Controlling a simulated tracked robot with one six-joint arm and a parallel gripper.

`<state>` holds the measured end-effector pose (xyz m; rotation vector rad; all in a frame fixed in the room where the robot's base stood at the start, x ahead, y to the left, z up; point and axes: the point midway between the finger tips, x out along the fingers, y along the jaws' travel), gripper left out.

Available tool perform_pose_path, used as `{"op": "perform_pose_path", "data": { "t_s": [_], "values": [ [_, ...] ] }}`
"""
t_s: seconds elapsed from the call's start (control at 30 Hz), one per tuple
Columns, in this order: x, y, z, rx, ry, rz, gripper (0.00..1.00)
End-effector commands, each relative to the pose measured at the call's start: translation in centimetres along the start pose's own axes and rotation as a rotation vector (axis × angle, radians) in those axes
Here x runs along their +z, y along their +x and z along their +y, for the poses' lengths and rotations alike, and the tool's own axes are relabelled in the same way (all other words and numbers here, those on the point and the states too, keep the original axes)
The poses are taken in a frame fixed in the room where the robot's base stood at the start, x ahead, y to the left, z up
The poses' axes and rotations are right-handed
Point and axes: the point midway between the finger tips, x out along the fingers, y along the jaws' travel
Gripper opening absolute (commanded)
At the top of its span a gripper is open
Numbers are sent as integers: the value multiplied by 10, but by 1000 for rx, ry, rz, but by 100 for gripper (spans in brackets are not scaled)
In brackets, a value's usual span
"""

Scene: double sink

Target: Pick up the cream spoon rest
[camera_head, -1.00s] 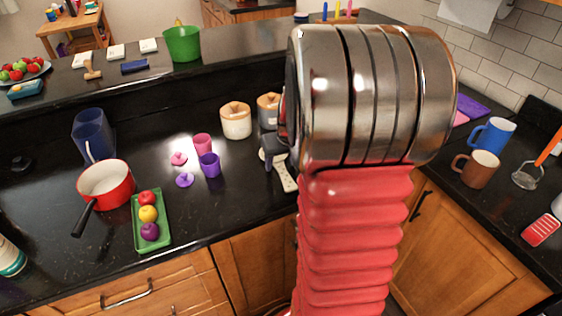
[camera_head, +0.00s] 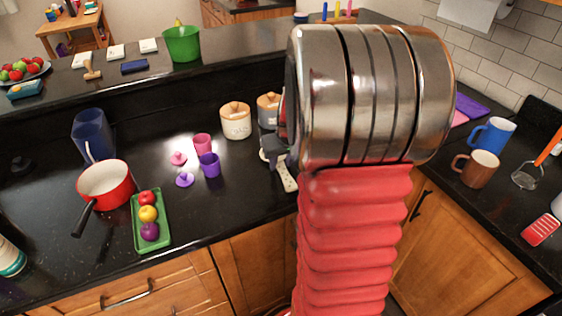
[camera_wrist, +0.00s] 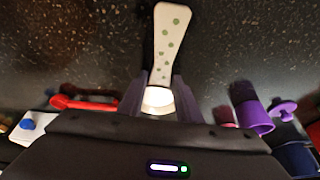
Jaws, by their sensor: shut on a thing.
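The cream spoon rest (camera_wrist: 168,45) has green dots on its handle and shows large in the wrist view, between my gripper's fingers. In the head view its handle (camera_head: 286,178) points toward the front edge of the black counter. My gripper (camera_wrist: 160,92) is shut on the spoon rest near the bowl end of the handle. In the head view my gripper (camera_head: 272,153) is mostly hidden behind my arm. I cannot tell whether the spoon rest is clear of the counter.
Cream (camera_head: 235,121) and grey (camera_head: 268,111) canisters stand just behind. Purple (camera_head: 210,165) and pink (camera_head: 202,144) cups are to the left. A red pot (camera_head: 106,184) and a green tray (camera_head: 152,222) with fruit lie farther left. Mugs (camera_head: 479,168) stand at the right.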

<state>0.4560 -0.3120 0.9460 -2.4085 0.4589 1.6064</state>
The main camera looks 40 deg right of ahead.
Motion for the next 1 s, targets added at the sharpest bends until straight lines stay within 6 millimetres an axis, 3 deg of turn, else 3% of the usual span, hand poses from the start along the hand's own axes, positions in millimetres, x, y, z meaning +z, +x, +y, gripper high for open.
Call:
{"op": "perform_pose_path", "data": {
  "t_s": [0.23, 0.57, 0.77, 1.0],
  "values": [
    [0, 0, 0, 0, 0, -1, 4],
    [-2, -3, 0, 0, -1, 1, 4],
    [-10, -23, 0, 1, -2, 4, 4],
    [-27, -63, 0, 2, -2, 5, 4]
  ]
}}
